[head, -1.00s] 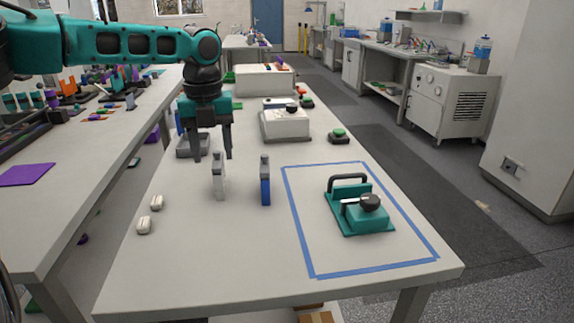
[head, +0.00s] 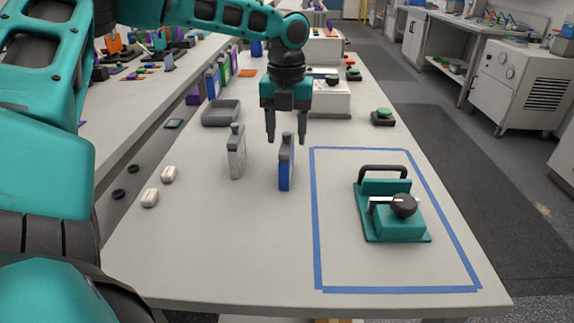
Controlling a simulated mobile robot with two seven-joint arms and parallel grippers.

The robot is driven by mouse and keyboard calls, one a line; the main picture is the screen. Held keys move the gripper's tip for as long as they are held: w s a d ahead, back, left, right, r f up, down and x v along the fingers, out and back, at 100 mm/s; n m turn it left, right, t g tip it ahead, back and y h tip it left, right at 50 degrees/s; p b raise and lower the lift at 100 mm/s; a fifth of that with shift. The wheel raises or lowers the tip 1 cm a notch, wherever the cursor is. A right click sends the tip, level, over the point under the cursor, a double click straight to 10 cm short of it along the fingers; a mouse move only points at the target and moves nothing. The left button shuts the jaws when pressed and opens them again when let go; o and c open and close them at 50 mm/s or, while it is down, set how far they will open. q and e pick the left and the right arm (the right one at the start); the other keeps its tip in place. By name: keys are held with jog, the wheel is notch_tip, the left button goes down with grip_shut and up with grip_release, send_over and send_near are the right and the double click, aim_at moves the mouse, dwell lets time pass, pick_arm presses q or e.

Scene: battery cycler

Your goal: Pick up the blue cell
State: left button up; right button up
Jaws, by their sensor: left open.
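The blue cell (head: 286,168), a small upright block with a grey top, stands on the white table left of the blue tape outline. A similar grey cell (head: 237,155) stands to its left. My left gripper (head: 287,138) points down with its fingers apart, at the top of the blue cell. The cell's grey top shows between the fingertips; I cannot tell whether they touch it. My right gripper is not in view.
A teal fixture with a black handle (head: 395,215) sits inside the blue tape outline (head: 318,230). Two small white objects (head: 150,198) lie at the left. A grey tray (head: 221,113), a white device (head: 325,97) and a green button (head: 383,117) are farther back. The front table is clear.

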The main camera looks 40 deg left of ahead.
pick_arm(q)
notch_tip(320, 180, down, 5)
jog(key=shift+f+b, duration=0.15)
jog(key=shift+b, duration=0.3)
grip_shut()
dwell(0.3)
